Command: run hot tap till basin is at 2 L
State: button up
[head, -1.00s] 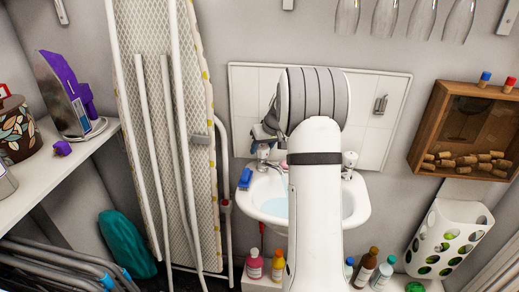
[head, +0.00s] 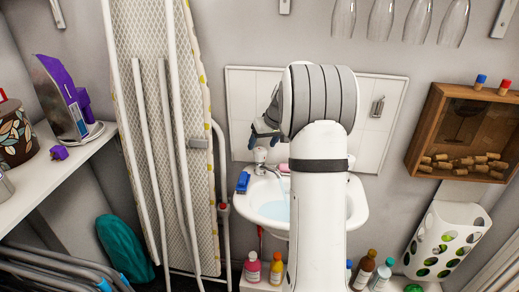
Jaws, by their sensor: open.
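The white basin (head: 258,222) is on the back wall, with pale blue water (head: 272,209) in its bowl. My arm hides much of the basin's middle and right, and I cannot read a water level. The left tap (head: 261,156) stands at the basin's back left. The right tap is almost wholly hidden behind my arm. My gripper (head: 262,137) is open, dark and partly hidden by my own wrist. It is just above the left tap in the picture; I cannot tell whether it touches it. I cannot clearly make out running water.
A blue brush (head: 243,181) lies on the basin's left rim and a pink soap (head: 283,167) at its back. An ironing board (head: 165,130) leans at the left. Bottles (head: 277,268) stand below the basin. A wooden cork box (head: 461,130) hangs at the right.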

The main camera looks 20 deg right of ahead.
jog(key=shift+v, duration=1.6)
